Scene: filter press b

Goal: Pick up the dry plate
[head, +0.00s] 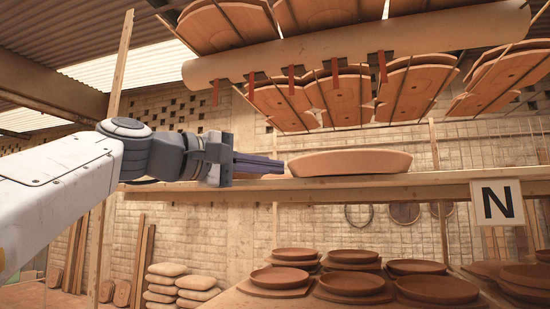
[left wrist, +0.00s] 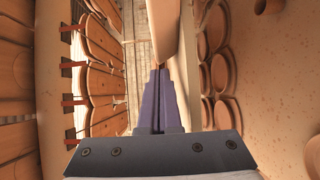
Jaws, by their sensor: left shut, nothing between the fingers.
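A large shallow tan plate (head: 350,162) sits upright on the wooden shelf plank (head: 400,186) in the middle of the head view. My left gripper (head: 282,165) is shut and empty, level with the plate at its left end. The fingertips appear very close to the plate's rim; I cannot tell whether they touch. In the left wrist view the shut fingers (left wrist: 158,75) point along the plank, with the pale plate side (left wrist: 164,28) just ahead of them. My right gripper is not in view.
Several reddish plates (head: 352,284) rest on boards on a lower table. Boards hang overhead beside a long pale roller (head: 340,55). A sign marked N (head: 497,203) is fixed at the plank's right. Stacked sacks (head: 180,284) stand at lower left.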

